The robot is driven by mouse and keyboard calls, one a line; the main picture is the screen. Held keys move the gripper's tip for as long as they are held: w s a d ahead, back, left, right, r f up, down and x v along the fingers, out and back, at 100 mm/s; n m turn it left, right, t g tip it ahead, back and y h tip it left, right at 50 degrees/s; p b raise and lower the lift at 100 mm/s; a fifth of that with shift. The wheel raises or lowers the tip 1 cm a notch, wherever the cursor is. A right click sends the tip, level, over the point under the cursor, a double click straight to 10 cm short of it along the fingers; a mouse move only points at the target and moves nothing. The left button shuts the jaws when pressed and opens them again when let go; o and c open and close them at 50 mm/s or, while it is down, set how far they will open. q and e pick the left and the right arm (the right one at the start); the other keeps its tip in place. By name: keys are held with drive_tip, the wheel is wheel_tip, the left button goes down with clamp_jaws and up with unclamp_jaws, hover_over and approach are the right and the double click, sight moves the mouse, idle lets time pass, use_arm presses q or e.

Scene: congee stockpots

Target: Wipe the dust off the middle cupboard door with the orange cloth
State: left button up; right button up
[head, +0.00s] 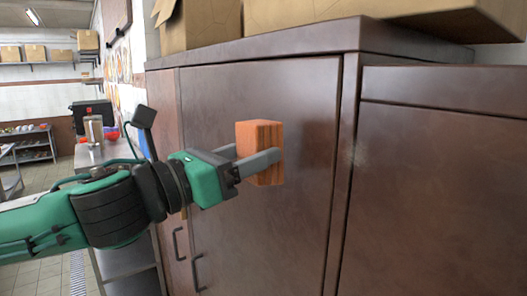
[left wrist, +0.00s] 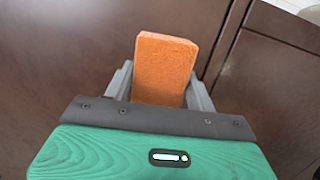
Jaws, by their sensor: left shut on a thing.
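The orange cloth (head: 260,140) is a thick, block-like pad. My left gripper (head: 258,157) is shut on it, with one finger on each side, and holds it up at the brown middle cupboard door (head: 225,95). In the left wrist view the cloth (left wrist: 165,68) stands out between the fingers towards the brown door (left wrist: 60,50). I cannot tell whether the cloth touches the door. A faint pale smudge (head: 356,152) shows on the frame right of this door. Dust on the door itself is hard to tell from its sheen. My right gripper is out of view.
Cardboard boxes (head: 205,22) stand on the cupboard top (head: 270,45). Dark handles (head: 196,272) sit low on the doors at the left. Another cupboard front (head: 440,190) lies to the right. A metal counter (head: 108,152) with a steel pot stands behind my left arm.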

sight(246, 151)
use_arm(q)
drive_tip(key=shift+s+a, duration=0.4)
drive_tip(key=shift+a, duration=0.1)
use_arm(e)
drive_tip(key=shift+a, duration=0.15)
use_arm(q)
drive_tip(key=shift+a, duration=0.1)
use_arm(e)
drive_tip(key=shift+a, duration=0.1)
use_arm(q)
drive_tip(key=shift+s+a, duration=0.15)
drive_tip(key=shift+a, duration=0.05)
drive_tip(key=shift+r+v, duration=0.2)
drive_tip(key=shift+v, duration=1.05)
drive_tip(key=shift+d, duration=0.15)
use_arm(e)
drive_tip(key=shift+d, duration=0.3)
